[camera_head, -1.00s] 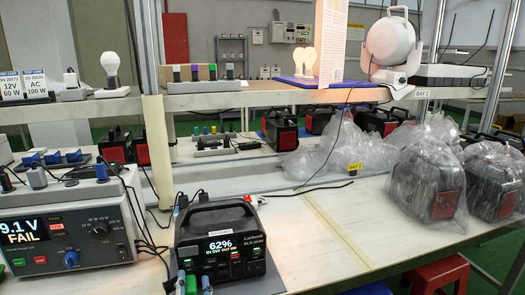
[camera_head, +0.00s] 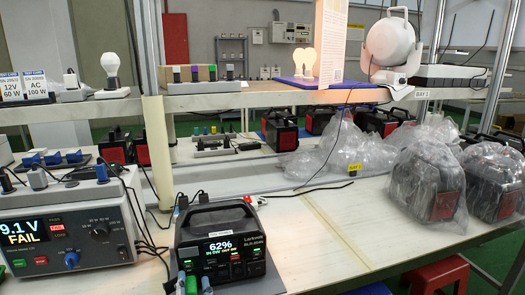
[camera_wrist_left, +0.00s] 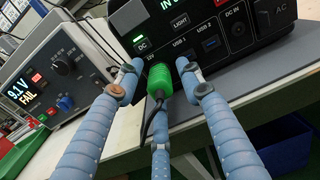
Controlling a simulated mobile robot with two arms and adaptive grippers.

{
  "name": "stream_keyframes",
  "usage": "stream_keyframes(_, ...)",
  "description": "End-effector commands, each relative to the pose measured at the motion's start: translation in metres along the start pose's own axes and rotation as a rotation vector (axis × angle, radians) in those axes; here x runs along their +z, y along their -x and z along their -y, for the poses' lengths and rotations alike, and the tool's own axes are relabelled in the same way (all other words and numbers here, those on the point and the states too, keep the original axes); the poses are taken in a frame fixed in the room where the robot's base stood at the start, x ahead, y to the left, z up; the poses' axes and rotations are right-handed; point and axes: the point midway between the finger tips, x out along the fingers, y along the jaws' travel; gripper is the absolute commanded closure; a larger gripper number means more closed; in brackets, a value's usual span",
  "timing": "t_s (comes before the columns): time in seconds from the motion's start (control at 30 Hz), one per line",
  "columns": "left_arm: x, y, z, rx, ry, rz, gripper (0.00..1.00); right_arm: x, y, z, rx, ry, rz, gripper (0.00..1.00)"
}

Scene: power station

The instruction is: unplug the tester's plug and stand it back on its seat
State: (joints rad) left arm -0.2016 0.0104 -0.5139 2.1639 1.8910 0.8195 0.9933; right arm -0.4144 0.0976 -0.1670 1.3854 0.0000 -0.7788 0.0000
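The tester (camera_head: 70,225) stands at the left of the bench, its display reading 9.1 V FAIL. A green plug (camera_wrist_left: 160,82) on a dark cable sits at the front of the black power station (camera_head: 222,240), by the DC label. The plug also shows at the bottom of the head view (camera_head: 191,284). My left gripper (camera_wrist_left: 161,76) has its blue fingers spread around the green plug, with gaps visible between the side fingers and the plug. Its fingertips are close to the power station's front. Blue and grey plugs (camera_head: 38,178) stand on the tester's top. My right gripper is not in view.
Bagged power stations (camera_head: 425,185) stand on the right of the bench. A shelf (camera_head: 250,97) with lamps and small blocks runs above the back. Cables lie between the tester and power station. The bench right of the power station (camera_head: 330,225) is clear.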

Motion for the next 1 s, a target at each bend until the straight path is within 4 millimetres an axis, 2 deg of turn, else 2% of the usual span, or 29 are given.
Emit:
stream_keyframes(0.33,0.000,0.000,0.000,0.000,0.000,0.000,0.62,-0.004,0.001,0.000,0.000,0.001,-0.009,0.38)
stream_keyframes(0.6,0.000,0.000,0.000,0.000,0.000,0.000,0.62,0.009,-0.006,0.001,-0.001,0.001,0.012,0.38)
stream_keyframes(0.73,0.000,0.000,0.000,0.000,0.000,0.000,0.62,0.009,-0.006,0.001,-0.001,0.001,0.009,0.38)
stream_keyframes(0.77,0.000,0.000,0.000,0.000,0.000,0.000,0.66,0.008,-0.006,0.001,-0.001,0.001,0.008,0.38)
stream_keyframes(0.93,0.000,0.000,0.000,0.000,0.000,-0.001,1.00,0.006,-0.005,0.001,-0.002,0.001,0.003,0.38)
stream_keyframes(1.0,0.000,0.000,0.000,0.000,0.000,-0.001,1.00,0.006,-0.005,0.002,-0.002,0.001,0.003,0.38)
